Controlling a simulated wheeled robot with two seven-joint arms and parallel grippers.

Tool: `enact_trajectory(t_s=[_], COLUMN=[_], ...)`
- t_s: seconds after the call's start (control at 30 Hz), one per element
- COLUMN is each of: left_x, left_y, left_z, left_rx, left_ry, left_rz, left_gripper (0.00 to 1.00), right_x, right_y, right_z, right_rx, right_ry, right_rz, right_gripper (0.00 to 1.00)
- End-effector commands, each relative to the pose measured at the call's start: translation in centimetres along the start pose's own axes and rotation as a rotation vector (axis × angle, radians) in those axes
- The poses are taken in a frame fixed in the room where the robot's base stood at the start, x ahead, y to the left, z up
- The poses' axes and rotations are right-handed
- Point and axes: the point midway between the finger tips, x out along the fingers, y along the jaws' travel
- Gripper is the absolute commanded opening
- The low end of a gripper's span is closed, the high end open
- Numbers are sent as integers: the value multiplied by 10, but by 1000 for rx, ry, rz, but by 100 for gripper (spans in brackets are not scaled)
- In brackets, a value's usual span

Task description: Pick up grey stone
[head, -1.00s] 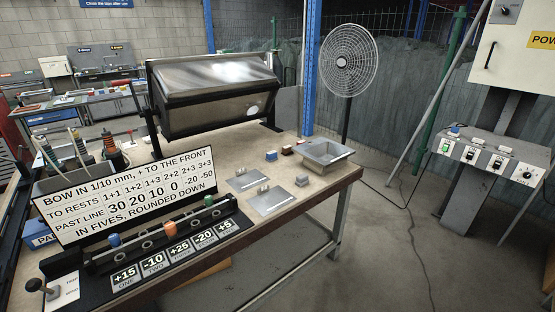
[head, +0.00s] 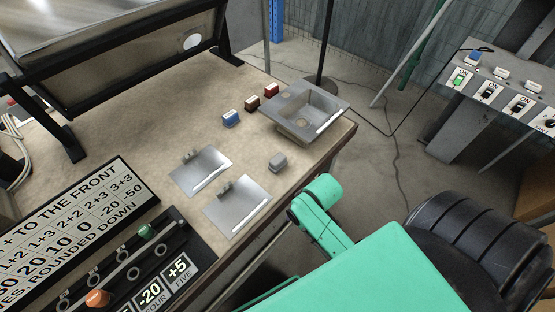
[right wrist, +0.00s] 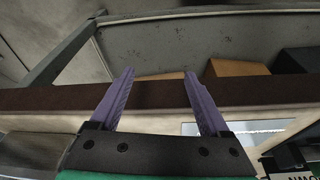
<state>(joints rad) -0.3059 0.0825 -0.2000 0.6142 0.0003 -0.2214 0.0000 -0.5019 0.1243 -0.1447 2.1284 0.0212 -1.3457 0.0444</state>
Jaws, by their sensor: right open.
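The grey stone (head: 278,162) is a small grey block on the tan bench top, in the head view. It lies between the metal sink and the two flat metal plates. My right arm shows in green at the lower right of the head view, but its fingertips are not visible there. In the right wrist view my right gripper (right wrist: 158,86) is open, with two purple fingers apart and nothing between them. The bench's brown edge crosses behind the fingers. The stone is not visible in the wrist view. My left gripper is not in view.
A metal sink (head: 310,112) stands at the bench's right corner. Blue (head: 231,118), brown (head: 251,102) and red (head: 271,90) blocks lie behind the stone. Two metal plates (head: 200,168) (head: 238,207) lie left of it. A lettered board (head: 75,225) and a black rack are at lower left.

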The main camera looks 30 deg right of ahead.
Motion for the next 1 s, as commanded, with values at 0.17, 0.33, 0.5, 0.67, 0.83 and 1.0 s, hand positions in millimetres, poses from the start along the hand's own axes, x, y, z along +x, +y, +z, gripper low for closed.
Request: enact_trajectory(t_s=[0.17, 0.33, 0.5, 0.67, 0.83, 1.0], left_x=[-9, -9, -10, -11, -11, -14], left_y=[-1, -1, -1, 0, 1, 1], left_z=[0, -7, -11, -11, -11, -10], left_rx=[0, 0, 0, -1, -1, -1], left_ry=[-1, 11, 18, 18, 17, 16], left_rz=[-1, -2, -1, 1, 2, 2], left_gripper=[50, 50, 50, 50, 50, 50], right_x=[-55, -60, -69, -94, -133, -128], right_y=[-18, -32, -32, -10, 28, 36], right_z=[-52, -89, -127, -168, -199, -198], right_rx=[151, 338, 569, 897, 1277, 1377], right_ry=[19, -32, -108, -184, -222, -234], right_rz=[-67, -114, -100, 2, 152, 191], right_gripper=[80, 80, 80, 80, 80, 80])
